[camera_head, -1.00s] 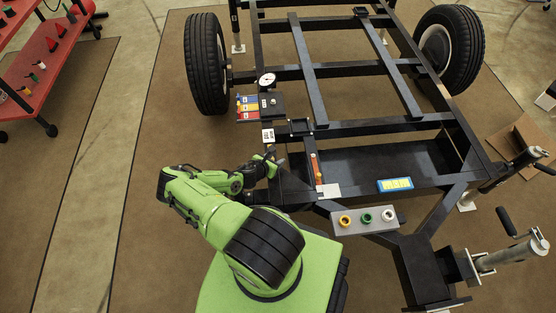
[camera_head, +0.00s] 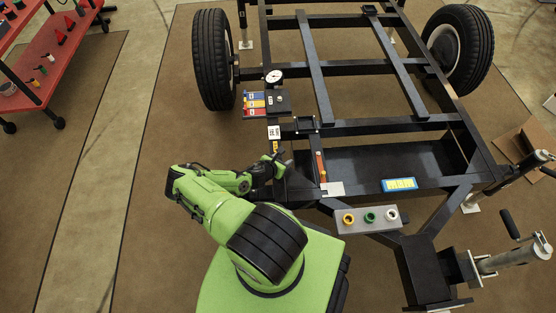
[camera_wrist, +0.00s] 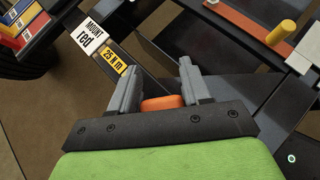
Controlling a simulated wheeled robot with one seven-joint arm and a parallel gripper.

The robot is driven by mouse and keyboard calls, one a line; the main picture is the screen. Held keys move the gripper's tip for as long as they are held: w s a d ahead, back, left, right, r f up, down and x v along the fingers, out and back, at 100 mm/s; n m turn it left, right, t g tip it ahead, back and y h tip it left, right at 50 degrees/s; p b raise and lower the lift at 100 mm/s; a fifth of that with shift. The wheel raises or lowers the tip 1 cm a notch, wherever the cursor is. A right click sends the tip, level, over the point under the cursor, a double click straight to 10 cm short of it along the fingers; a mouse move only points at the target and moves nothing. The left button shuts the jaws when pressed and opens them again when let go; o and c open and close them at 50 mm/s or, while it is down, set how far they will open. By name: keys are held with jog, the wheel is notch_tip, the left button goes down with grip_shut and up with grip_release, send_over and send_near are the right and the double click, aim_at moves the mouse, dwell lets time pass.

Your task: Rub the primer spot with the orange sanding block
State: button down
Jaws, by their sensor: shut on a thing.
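The orange sanding block (camera_wrist: 162,103) sits between the fingers of my gripper (camera_wrist: 160,92), which is shut on it; only part of the block shows. In the head view my gripper (camera_head: 280,164) is over the near left corner of the black trailer frame, and the block cannot be made out there. A red-brown strip (camera_head: 320,167) and a pale grey square (camera_head: 333,189) lie on the frame to the right of my gripper. They also show at the upper right of the wrist view. I cannot tell for certain which mark is the primer spot, or whether the block touches the frame.
A grey box with coloured sockets (camera_head: 367,219) is to the right. A dial gauge (camera_head: 273,76) stands farther along the frame.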

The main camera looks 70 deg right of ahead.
jog(key=shift+w+f, duration=0.15)
jog(key=shift+f, duration=0.25)
jog(key=shift+w+a+b, duration=0.2)
jog(key=shift+w+a, duration=0.2)
jog(key=shift+w, duration=0.35)
jog(key=shift+w+a+b, duration=0.2)
jog(key=shift+w+a, duration=0.15)
jog(key=shift+w, duration=0.5)
jog(key=shift+r, duration=0.1)
notch_tip(320, 180, up, 6)
jog(key=p, duration=0.5)
jog(key=shift+r, duration=0.1)
